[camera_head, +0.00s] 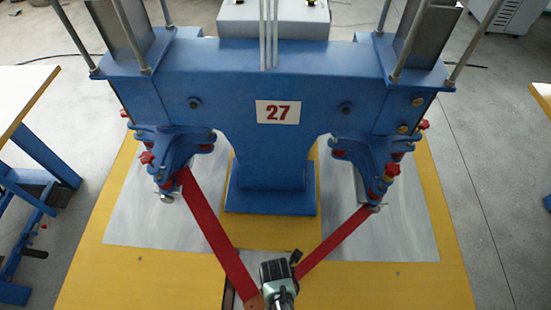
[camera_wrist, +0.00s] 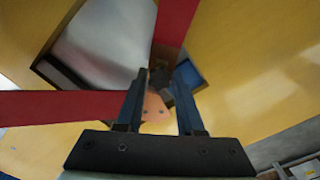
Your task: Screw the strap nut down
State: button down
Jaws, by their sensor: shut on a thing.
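Two red straps, the left one (camera_head: 218,232) and the right one (camera_head: 335,241), run down from the blue machine and converge near my gripper (camera_head: 279,290). In the wrist view they show as one red band (camera_wrist: 60,106) from the left and another (camera_wrist: 174,22) from the top, near a copper-coloured plate (camera_wrist: 154,112) with small holes. My gripper's two fingers (camera_wrist: 160,85) stand apart around a small dark piece (camera_wrist: 160,77), which looks like the strap nut. It is too dark and small to tell its thread or seating. In the head view, my gripper's body hides it.
The blue machine (camera_head: 270,150) marked 27 stands behind, on a yellow base (camera_head: 385,285) with grey plates (camera_head: 150,235) on both sides. Tables flank it left (camera_head: 28,92) and right (camera_head: 543,95). The grey floor (camera_head: 480,180) is clear at the right.

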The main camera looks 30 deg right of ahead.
jog(key=m, duration=1)
jog(key=shift+m+p, duration=0.3)
jog(key=shift+p, duration=0.1)
jog(key=shift+c, duration=0.2)
grip_release()
notch_tip(320, 180, up, 7)
jog(key=p, duration=0.6)
jog(key=shift+s+p, duration=0.1)
jog(key=shift+p, duration=0.25)
